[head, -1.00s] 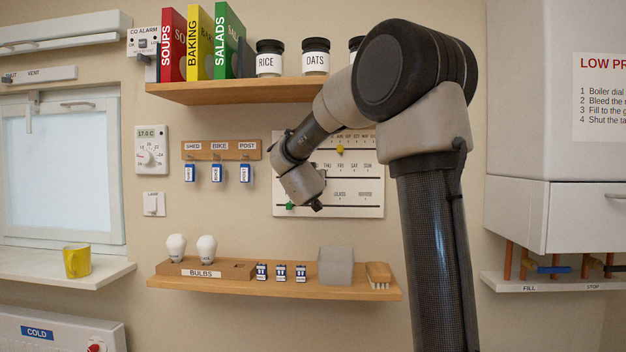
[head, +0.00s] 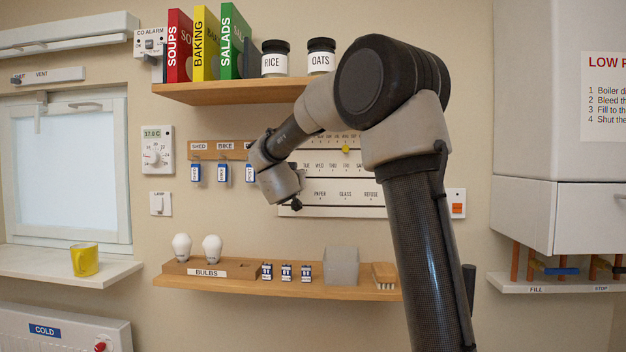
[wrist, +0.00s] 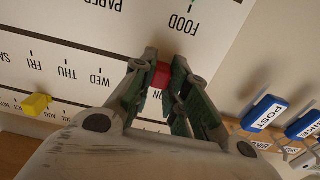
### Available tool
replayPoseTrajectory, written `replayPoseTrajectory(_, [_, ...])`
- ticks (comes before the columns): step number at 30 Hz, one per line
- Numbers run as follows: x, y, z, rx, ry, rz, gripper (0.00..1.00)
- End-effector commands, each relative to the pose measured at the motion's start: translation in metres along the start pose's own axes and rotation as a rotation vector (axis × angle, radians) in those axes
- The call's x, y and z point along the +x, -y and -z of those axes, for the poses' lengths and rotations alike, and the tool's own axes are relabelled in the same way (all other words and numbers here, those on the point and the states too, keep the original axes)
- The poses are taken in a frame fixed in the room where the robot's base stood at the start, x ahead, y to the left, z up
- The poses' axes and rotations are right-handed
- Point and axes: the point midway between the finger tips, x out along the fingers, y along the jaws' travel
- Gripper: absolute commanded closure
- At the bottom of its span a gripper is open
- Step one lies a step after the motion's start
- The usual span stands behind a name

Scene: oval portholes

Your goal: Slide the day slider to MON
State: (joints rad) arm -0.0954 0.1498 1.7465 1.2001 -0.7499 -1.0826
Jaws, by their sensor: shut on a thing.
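The planner board (head: 330,211) hangs on the wall with rows of months, days and bins; its left part is behind my arm in the head view. In the wrist view, where lettering is upside down, my gripper (wrist: 161,77) is shut on the red day slider (wrist: 160,75). The slider sits on the day row's slot, beside a partly covered label ending in "N", past WED; the label between is hidden by my finger. The head view hides the red slider behind my wrist. The yellow slider (wrist: 36,104) is on the month row, also in the head view (head: 346,149).
Blue tags (head: 223,172) hang from a hook rail (head: 205,150) just left of the board, close to my wrist. A shelf (head: 230,93) with books and jars is above. A lower shelf (head: 230,284) holds bulbs and a grey box (head: 341,266).

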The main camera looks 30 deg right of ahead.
Motion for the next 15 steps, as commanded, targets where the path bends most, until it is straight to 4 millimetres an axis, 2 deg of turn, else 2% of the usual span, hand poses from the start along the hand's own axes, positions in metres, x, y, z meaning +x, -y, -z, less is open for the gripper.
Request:
replayPoseTrajectory(1, [0.000, 0.009, 0.000, 0.001, -0.001, 0.001, 1.00])
replayPoseTrajectory(4, [0.000, 0.018, 0.001, 0.000, -0.001, 0.000, 1.00])
replayPoseTrajectory(13, [0.000, 0.020, 0.001, 0.000, -0.001, 0.003, 1.00])
replayPoseTrajectory(14, [-0.001, 0.021, 0.001, 0.000, -0.001, 0.003, 0.81])
replayPoseTrajectory(15, [-0.001, 0.021, 0.001, 0.000, -0.001, 0.003, 0.73])
